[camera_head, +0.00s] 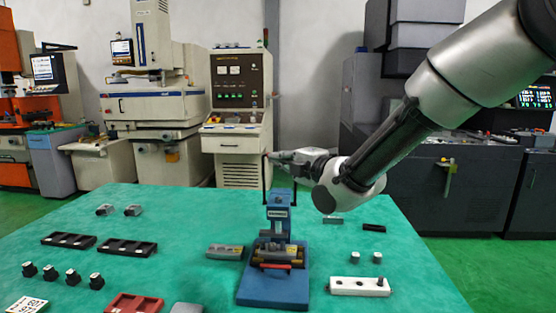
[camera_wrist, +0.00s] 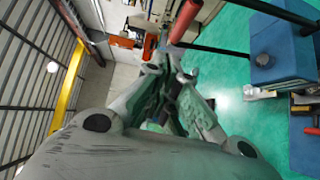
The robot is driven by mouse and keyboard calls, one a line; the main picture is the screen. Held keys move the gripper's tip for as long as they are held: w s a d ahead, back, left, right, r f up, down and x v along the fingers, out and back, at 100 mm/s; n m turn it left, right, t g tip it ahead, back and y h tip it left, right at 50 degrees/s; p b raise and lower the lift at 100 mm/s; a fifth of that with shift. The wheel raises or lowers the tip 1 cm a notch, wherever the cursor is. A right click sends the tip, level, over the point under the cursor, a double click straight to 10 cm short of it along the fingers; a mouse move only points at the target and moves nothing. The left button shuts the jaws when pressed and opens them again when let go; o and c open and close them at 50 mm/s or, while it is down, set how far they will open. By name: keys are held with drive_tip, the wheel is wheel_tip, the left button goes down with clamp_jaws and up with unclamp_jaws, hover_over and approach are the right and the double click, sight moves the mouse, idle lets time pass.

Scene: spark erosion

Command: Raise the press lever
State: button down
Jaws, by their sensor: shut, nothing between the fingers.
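The blue press (camera_head: 278,225) stands on the green table. Its lever (camera_head: 265,174) has thin black arms that stand nearly upright above the press. Its red grip (camera_wrist: 187,18) shows in the wrist view, with a black arm (camera_wrist: 215,49) running from it towards the blue press body (camera_wrist: 272,55). My gripper (camera_head: 277,157) is at the height of the lever's top, reaching in from the right. In the wrist view my gripper (camera_wrist: 167,68) is shut and empty, close to the red grip. I cannot tell whether they touch.
A grey metal block (camera_head: 225,251) lies left of the press. A white holder (camera_head: 360,287) with pegs lies to its right. Black trays (camera_head: 127,247) and several small black blocks lie at the left. Machines (camera_head: 238,110) stand behind the table. The table's right rear is mostly clear.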

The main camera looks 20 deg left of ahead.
drive_tip(key=r+v, duration=0.1)
drive_tip(key=v, duration=0.7)
drive_tip(key=d+f+m+g+h, duration=0.25)
drive_tip(key=f+m+h, duration=0.2)
drive_tip(key=f, duration=0.45)
drive_tip(key=s+d+f+m+g+h, duration=0.1)
drive_tip(key=s+d+f+m+h, duration=0.1)
drive_tip(key=d+f+m, duration=0.3)
drive_tip(key=s+d+f+m+g+h, duration=0.1)
drive_tip(key=s+d+m+h, duration=0.15)
drive_tip(key=d, duration=0.45)
drive_tip(key=s+d+r+m+h, duration=0.2)
drive_tip(key=s+d+m, duration=0.3)
drive_tip(key=d, duration=0.7)
drive_tip(key=s+d+r+m+h, duration=0.2)
drive_tip(key=s+d+m, duration=0.4)
drive_tip(key=d, duration=0.7)
drive_tip(key=s+d+r+m+h, duration=0.2)
drive_tip(key=s+d+r+m, duration=0.2)
drive_tip(key=d, duration=0.9)
drive_tip(key=shift+s+m+g, duration=0.35)
drive_tip(key=shift+s+m, duration=0.75)
drive_tip(key=shift+s, duration=0.1)
drive_tip(key=shift+r, duration=0.1)
